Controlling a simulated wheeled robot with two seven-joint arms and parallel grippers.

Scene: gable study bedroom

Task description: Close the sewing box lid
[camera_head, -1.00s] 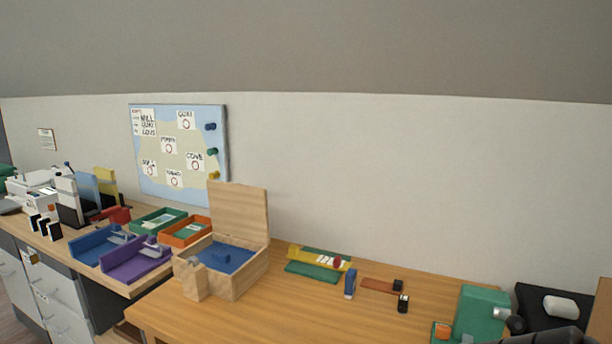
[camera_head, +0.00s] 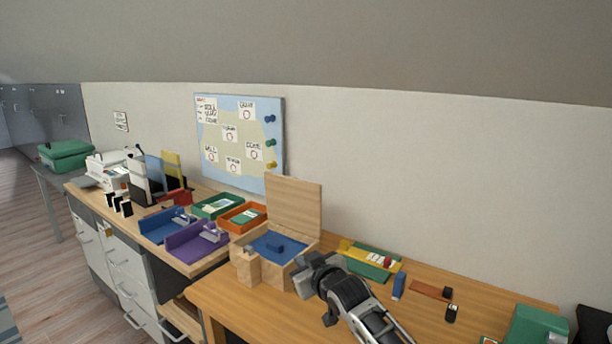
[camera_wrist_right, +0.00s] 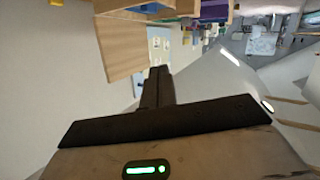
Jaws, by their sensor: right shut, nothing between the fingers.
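The wooden sewing box (camera_head: 291,272) stands on the desk with its lid (camera_head: 293,204) upright at the back, open. Its blue inside (camera_head: 270,243) shows, with a small blue item (camera_head: 275,248) in it. My right gripper (camera_head: 304,272) is shut and empty, at the box's front right side in the head view; I cannot tell whether it touches the box. In the right wrist view the shut fingers (camera_wrist_right: 157,86) point toward a wooden panel (camera_wrist_right: 120,46), which looks like the lid. My left gripper is not in view.
Purple (camera_head: 197,243) and blue (camera_head: 163,228) trays stand left of the box. A yellow and green item (camera_head: 371,262), a blue item (camera_head: 399,286) and small black pieces lie to the right. A green box (camera_head: 537,325) is far right.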

